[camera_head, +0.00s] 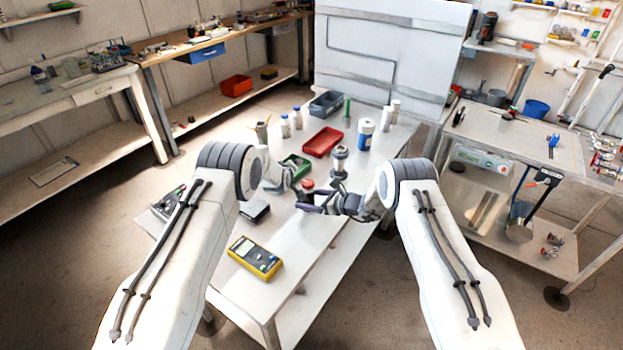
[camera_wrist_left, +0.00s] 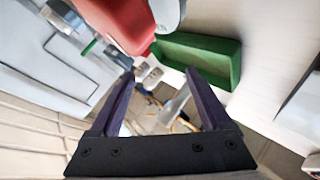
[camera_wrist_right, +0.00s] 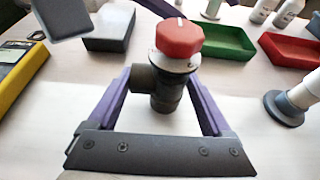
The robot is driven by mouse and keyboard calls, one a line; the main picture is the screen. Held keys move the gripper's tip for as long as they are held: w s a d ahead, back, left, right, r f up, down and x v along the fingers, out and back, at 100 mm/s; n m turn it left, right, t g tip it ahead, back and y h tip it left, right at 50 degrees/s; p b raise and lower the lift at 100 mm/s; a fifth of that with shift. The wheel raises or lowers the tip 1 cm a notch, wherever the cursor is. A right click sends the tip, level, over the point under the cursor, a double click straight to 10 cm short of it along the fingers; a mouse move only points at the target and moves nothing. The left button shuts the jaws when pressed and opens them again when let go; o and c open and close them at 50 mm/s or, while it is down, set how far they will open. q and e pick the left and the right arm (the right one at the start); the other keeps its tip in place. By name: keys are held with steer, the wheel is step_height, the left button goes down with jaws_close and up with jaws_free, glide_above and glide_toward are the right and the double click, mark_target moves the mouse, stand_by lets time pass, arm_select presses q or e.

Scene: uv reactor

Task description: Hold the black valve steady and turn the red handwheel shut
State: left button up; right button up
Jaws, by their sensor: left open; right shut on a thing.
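In the head view the red handwheel (camera_head: 307,184) shows just beyond my right gripper (camera_head: 312,203). My right gripper (camera_wrist_right: 160,90) is shut on the valve body, one finger on each side, below the handwheel. My left gripper (camera_wrist_left: 158,75) is open with nothing between its fingers. It is near the valve, on its left and far side, and a purple finger shows behind the handwheel in the right wrist view.
A green tray (camera_wrist_right: 222,40) and a red tray (camera_wrist_right: 290,62) lie behind the valve. A metal stand (camera_head: 340,160) is to the right. A yellow multimeter (camera_head: 254,258) and a dark box (camera_wrist_right: 110,28) are to the left. Bottles (camera_head: 366,128) stand farther back.

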mark_target(310, 180)
arm_select(q)
steer(key=s+d+r+m+t+h, duration=0.1)
steer(key=s+m, duration=0.1)
steer(key=m, duration=0.1)
steer(key=s+d+m+t+h, duration=0.1)
steer(key=s+m+t, duration=0.1)
steer(key=s+m, duration=0.1)
steer(key=s+d+r+m+t+h, duration=0.1)
steer(key=s+m+t, duration=0.1)
steer(key=m, duration=0.2)
steer(key=shift+s+d+r+m+h, duration=0.25)
steer(key=shift+d+r+m+h, duration=0.05)
steer(key=shift+d+r+h, duration=0.1)
steer(key=s+f+m, duration=0.1)
steer(key=s+f+m+h, duration=0.1)
steer(key=s, duration=0.1)
steer(key=shift+s+a+f+m+h, duration=0.15)
steer(key=shift+s+m+h, duration=0.1)
steer(key=shift+m+h, duration=0.05)
steer(key=shift+f, duration=0.2)
steer(key=shift+x, duration=3.6)
jaws_close()
